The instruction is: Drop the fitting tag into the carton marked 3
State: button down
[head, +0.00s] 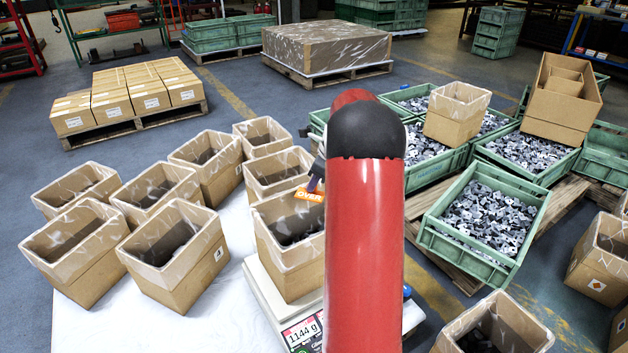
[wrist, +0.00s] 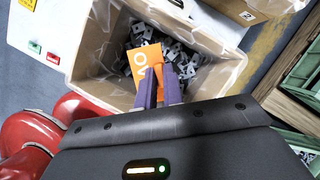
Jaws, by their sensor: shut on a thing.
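My gripper (head: 314,184) is shut on an orange tag (head: 308,195) that reads "OVER". In the wrist view the purple fingers (wrist: 160,88) pinch the tag (wrist: 148,66) above the open carton on the scale (wrist: 97,50). That carton (head: 287,262) holds grey stamped parts and shows partly behind my red arm in the head view. Any mark on its front is hidden. A carton to its left (head: 192,280) bears a small white label that I cannot read for sure. In the wrist view another carton (wrist: 272,6) bears a mark like a 2.
The scale (head: 262,283) reads about 1144 g. Several open cartons stand close together on the white table (head: 150,325) at left. Green crates of stamped parts (head: 427,236) stand on pallets at right. Another carton (head: 530,325) stands at front right.

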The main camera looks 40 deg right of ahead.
jog(key=c, duration=1.5)
grip_release()
jog(key=shift+o, duration=0.2)
jog(key=shift+r, duration=0.15)
jog(key=v, duration=0.7)
jog(key=shift+r+p, duration=0.25)
jog(key=shift+p, duration=0.1)
jog(key=shift+s, duration=0.15)
